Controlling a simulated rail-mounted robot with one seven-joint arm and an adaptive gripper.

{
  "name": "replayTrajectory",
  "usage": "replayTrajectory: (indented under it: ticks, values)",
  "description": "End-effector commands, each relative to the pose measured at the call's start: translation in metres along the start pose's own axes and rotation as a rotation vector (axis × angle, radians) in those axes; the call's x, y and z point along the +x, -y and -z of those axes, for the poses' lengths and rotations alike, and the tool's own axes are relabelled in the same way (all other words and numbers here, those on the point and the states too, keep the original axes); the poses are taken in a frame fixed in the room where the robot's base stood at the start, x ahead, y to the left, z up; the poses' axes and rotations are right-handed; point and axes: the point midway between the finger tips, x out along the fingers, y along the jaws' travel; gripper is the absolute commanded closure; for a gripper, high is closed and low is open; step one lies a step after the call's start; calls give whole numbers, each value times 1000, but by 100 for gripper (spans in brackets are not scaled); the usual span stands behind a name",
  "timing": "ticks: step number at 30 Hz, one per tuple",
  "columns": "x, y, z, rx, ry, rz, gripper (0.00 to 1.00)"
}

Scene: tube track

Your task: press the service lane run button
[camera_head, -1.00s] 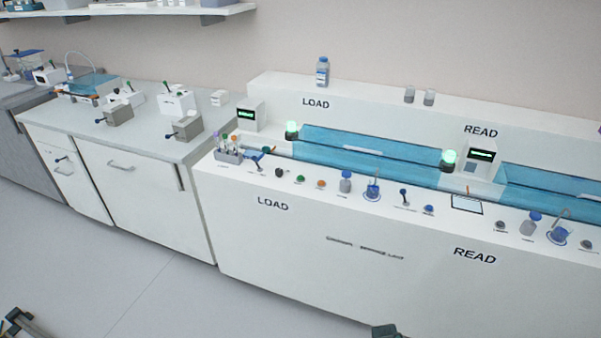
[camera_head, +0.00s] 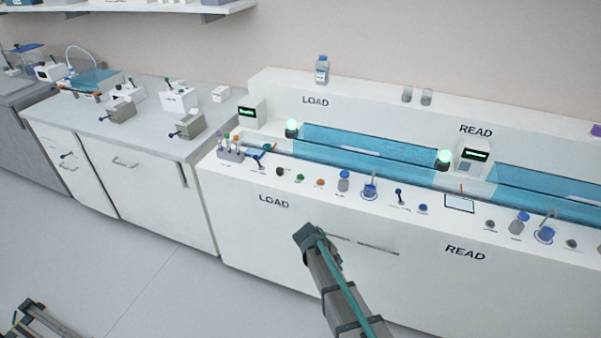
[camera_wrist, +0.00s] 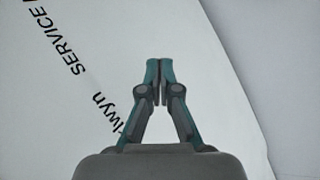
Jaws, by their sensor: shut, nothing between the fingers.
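A white bench with a LOAD and a READ section carries a row of small controls on its front ledge. Among them are a black button (camera_head: 280,171), a green button (camera_head: 299,178), an orange button (camera_head: 320,182) and a blue button (camera_head: 423,208). Their small labels are unreadable, so I cannot tell which is the service lane run button. In the wrist view my gripper (camera_wrist: 160,68) is shut and empty, in front of a white surface with black "SERVICE" lettering (camera_wrist: 88,55). In the head view my arm rises before the bench front; the fingers cannot be made out.
A tube rack (camera_head: 230,153), a blue-capped bottle (camera_head: 344,182) and a small blue beaker (camera_head: 370,190) stand along the ledge. Blue clear covers (camera_head: 365,146) lie behind, with green lamps (camera_head: 443,158) beside them.

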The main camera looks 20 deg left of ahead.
Motion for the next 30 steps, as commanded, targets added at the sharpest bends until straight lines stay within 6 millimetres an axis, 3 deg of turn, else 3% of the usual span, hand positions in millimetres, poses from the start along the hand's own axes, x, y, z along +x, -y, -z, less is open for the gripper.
replayTrajectory:
  ticks: [1,3,15,27,30]
  values:
    - [-20,-5,20,-13,-24,-20,100]
    - [-41,-10,39,-29,-51,-47,100]
    - [-167,-26,134,-103,-193,-185,100]
    - [-274,-30,193,-147,-299,-282,100]
    - [-278,-60,202,-23,-316,-255,100]
